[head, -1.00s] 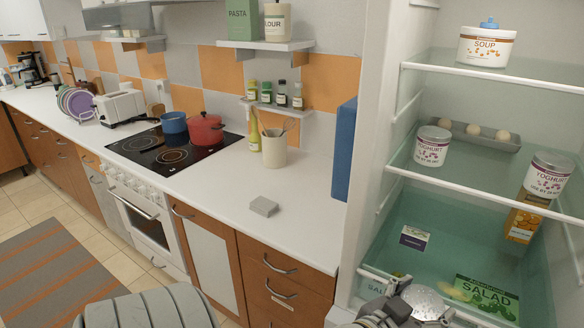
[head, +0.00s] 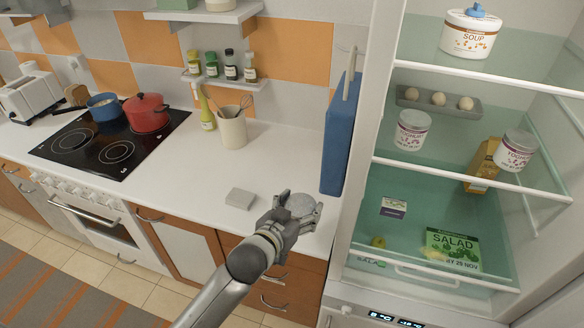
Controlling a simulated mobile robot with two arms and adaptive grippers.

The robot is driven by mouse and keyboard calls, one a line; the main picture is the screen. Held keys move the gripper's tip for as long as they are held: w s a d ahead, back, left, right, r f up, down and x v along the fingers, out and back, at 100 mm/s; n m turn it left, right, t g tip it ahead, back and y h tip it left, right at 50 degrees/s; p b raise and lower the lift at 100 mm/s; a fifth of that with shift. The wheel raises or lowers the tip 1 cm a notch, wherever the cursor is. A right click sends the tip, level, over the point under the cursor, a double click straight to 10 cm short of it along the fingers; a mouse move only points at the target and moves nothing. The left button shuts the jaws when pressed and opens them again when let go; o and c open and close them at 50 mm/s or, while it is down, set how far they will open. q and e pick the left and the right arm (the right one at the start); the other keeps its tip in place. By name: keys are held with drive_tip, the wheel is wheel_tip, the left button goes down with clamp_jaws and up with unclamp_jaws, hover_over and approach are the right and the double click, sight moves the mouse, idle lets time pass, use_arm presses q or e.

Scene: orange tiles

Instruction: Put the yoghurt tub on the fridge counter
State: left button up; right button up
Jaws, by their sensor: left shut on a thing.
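My left gripper (head: 282,212) is shut on a round tub with a grey lid (head: 303,207), seen almost from above. Its lid resembles those of the yoghurt tubs in the fridge, but its label is hidden. The tub is over the white counter (head: 285,158) near its front right corner, beside the fridge. I cannot tell whether its base touches the counter. Two other yoghurt tubs stand on the middle fridge shelf, one on the left (head: 411,130) and one on the right (head: 515,151). My right gripper is not in view.
A grey block (head: 240,198) lies left of the gripper. A blue board (head: 338,135) stands against the fridge side. A utensil pot (head: 232,130) and yellow bottle (head: 207,112) stand farther back. The open fridge holds a soup tub (head: 470,35), eggs and a salad bag (head: 455,248).

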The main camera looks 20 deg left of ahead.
use_arm(q)
drive_tip(key=shift+w+d+r, duration=0.1)
drive_tip(key=shift+w+r, duration=0.05)
drive_tip(key=shift+w, duration=0.1)
drive_tip(key=shift+w+a+f, duration=0.3)
drive_tip(key=shift+w+a, duration=0.05)
drive_tip(key=shift+w, duration=0.2)
drive_tip(key=shift+w+a+f, duration=0.25)
drive_tip(key=shift+w+a, duration=0.1)
drive_tip(key=shift+w, duration=0.15)
drive_tip(key=w+a+f+b, duration=0.1)
drive_tip(key=w+f+b, duration=0.2)
drive_tip(key=f+b, duration=0.1)
drive_tip(key=w+a+f+b, duration=0.2)
drive_tip(key=w+f+b, duration=0.2)
drive_tip(key=b, duration=0.3)
drive_tip(key=w+a+f+b, duration=0.2)
drive_tip(key=w+f+b, duration=0.1)
drive_tip(key=b, duration=0.3)
drive_tip(key=shift+w+a+f, duration=0.15)
drive_tip(key=shift+f, duration=0.2)
drive_tip(key=shift+w+a+f, duration=0.1)
drive_tip(key=shift+f, duration=0.25)
drive_tip(key=shift+r, duration=0.15)
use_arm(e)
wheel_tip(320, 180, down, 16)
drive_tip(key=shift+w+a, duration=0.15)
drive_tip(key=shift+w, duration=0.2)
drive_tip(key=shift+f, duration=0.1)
